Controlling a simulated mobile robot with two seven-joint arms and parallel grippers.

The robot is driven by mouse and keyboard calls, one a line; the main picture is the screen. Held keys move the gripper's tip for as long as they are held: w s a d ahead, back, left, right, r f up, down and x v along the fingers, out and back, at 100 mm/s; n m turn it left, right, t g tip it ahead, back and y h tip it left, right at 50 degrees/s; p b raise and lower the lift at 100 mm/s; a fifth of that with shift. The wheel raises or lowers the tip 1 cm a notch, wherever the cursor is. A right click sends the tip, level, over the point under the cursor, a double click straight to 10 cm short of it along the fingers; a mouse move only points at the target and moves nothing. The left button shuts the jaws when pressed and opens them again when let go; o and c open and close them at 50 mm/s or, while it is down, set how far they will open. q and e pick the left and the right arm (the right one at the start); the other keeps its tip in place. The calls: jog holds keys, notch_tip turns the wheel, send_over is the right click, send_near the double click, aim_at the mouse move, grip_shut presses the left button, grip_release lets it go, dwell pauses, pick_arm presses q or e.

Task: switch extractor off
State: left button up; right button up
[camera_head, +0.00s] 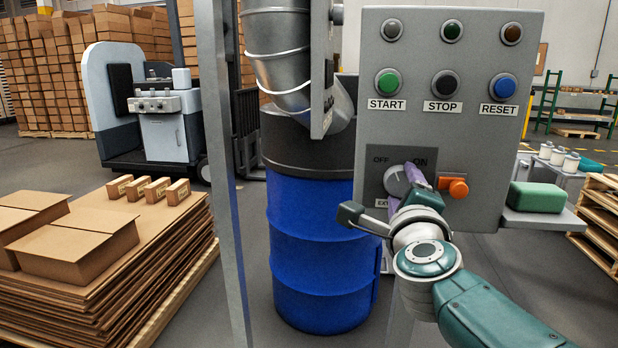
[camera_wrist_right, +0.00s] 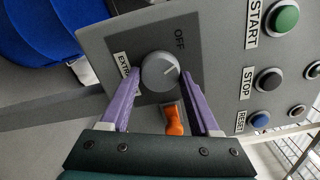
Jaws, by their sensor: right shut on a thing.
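The extractor switch is a round grey knob (camera_head: 398,181) on a dark plate low on the grey control panel (camera_head: 450,130). OFF is printed at its upper left and ON at its upper right in the head view. My right gripper (camera_head: 409,181) has its purple fingers at the knob. In the right wrist view the fingers stand on either side of the knob (camera_wrist_right: 159,72), shut on it. ON is hidden in that view, and the EXTRACTOR label is partly covered. My left gripper is not in view.
An orange switch (camera_head: 458,188) sits just right of the knob. START (camera_head: 388,82), STOP (camera_head: 446,84) and RESET (camera_head: 502,87) buttons are above. A blue drum (camera_head: 318,250) stands left of the panel. A green box (camera_head: 537,197) rests on a shelf at right.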

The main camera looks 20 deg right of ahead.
jog(key=shift+n+p, duration=0.5)
jog(key=shift+n, duration=1.4)
jog(key=o, duration=1.3)
jog(key=shift+o, duration=0.2)
jog(key=shift+s+a+r+p, duration=0.15)
jog(key=shift+s+a+p, duration=0.05)
jog(key=shift+s+p, duration=0.2)
jog(key=p+v, duration=0.3)
jog(key=v, duration=0.6)
jog(key=shift+p, duration=0.35)
